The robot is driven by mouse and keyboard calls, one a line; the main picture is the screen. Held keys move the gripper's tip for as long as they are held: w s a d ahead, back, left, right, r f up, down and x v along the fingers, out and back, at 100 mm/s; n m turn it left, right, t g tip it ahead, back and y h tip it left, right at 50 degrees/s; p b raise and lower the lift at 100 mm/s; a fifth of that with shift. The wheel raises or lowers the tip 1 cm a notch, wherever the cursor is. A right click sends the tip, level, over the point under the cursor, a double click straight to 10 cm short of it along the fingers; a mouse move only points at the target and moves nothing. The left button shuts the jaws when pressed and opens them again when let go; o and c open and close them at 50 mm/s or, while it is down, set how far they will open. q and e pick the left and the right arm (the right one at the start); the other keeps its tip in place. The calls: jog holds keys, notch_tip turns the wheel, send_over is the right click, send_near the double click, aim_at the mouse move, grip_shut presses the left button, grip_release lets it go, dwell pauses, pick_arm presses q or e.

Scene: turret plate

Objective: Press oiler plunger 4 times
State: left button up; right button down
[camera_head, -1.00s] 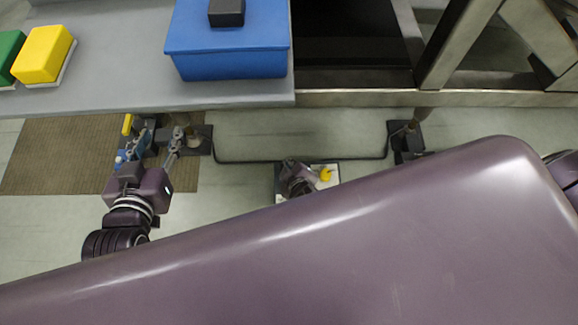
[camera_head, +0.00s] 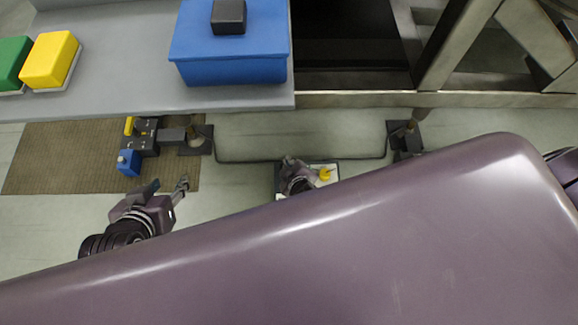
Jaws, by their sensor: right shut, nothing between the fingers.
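My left gripper (camera_head: 168,187) is open and empty above the floor, just in front of the brown mat. Beyond it on the mat is a dark block assembly (camera_head: 147,137) with a yellow piece and a small blue box (camera_head: 129,163); they do not touch the gripper. My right gripper (camera_head: 291,164) is shut, low beside a small pale and dark box (camera_head: 332,168) with a yellow round knob (camera_head: 325,175). The knob is just right of this gripper; I cannot tell if they touch. I cannot tell for sure which part is the oiler plunger.
A grey table (camera_head: 110,85) at the back bears a blue lidded box (camera_head: 230,65), a yellow block (camera_head: 50,58) and a green block (camera_head: 12,62). A metal frame (camera_head: 450,100) stands at the right. My own purple body fills the front.

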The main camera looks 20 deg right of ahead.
jog(key=shift+r+p, duration=0.55)
jog(key=shift+r, duration=0.05)
jog(key=shift+r+p, duration=0.75)
jog(key=shift+p, duration=0.1)
pick_arm(q)
jog(key=s+a+f+g, duration=0.1)
jog(key=s+g, duration=0.1)
jog(key=s, duration=0.3)
jog(key=s+a+f+g+y, duration=0.1)
jog(key=s+a+g, duration=0.1)
jog(key=s, duration=0.3)
jog(key=shift+f+g, duration=0.3)
jog(key=shift+f, duration=0.05)
